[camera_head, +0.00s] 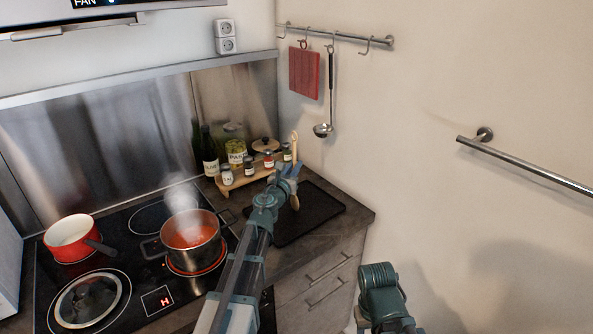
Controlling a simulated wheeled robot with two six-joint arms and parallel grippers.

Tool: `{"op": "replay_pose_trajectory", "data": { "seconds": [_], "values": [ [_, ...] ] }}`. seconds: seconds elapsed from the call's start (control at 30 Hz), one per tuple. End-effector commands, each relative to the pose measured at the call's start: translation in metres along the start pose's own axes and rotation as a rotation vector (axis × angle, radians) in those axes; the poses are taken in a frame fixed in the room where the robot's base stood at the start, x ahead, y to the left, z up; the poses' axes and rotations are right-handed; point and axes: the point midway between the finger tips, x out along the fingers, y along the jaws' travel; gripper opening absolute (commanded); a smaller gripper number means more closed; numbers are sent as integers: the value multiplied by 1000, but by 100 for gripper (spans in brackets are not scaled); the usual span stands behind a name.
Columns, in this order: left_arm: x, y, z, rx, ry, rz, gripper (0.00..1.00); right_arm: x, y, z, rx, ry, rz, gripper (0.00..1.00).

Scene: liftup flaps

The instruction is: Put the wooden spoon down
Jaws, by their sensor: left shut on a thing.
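The wooden spoon (295,201) is upright in my left gripper (289,174), which is shut on it. One end of the spoon shows above the fingers and the other end below them. The spoon is over the left part of a black tray or board (325,213) on the right end of the counter. I cannot tell whether the spoon's lower end touches the board. Of my right arm only a teal link shows at the bottom; its gripper is out of view.
A steaming pot (191,240) with red contents stands on the hob, left of my arm. A red pan (71,239) and a glass lid (88,300) are further left. A wooden rack (241,180) with jars stands behind. A ladle (323,129) hangs on the wall.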

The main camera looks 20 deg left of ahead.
Motion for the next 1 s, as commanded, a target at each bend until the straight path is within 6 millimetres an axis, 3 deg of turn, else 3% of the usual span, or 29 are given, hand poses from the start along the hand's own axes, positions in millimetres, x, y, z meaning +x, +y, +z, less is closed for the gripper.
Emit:
{"op": "replay_pose_trajectory", "data": {
  "seconds": [0.2, 0.23, 0.4, 0.83, 1.0],
  "values": [
    [0, 0, -4, 0, 0, 0, 0, 4, 0, 0, 0, 0, 0, 50],
    [0, 0, -3, 0, 0, 0, 18, 3, 0, 0, 0, 0, 0, 50],
    [0, 0, -2, 0, 0, 0, 44, 2, 0, 0, 0, 0, 0, 50],
    [-1, 0, 3, 0, 0, 0, 44, -3, 0, 0, 0, 0, 0, 50],
    [-23, 0, 1, 0, 0, 0, 44, -1, 0, 0, 0, 0, 0, 50]
  ]
}}
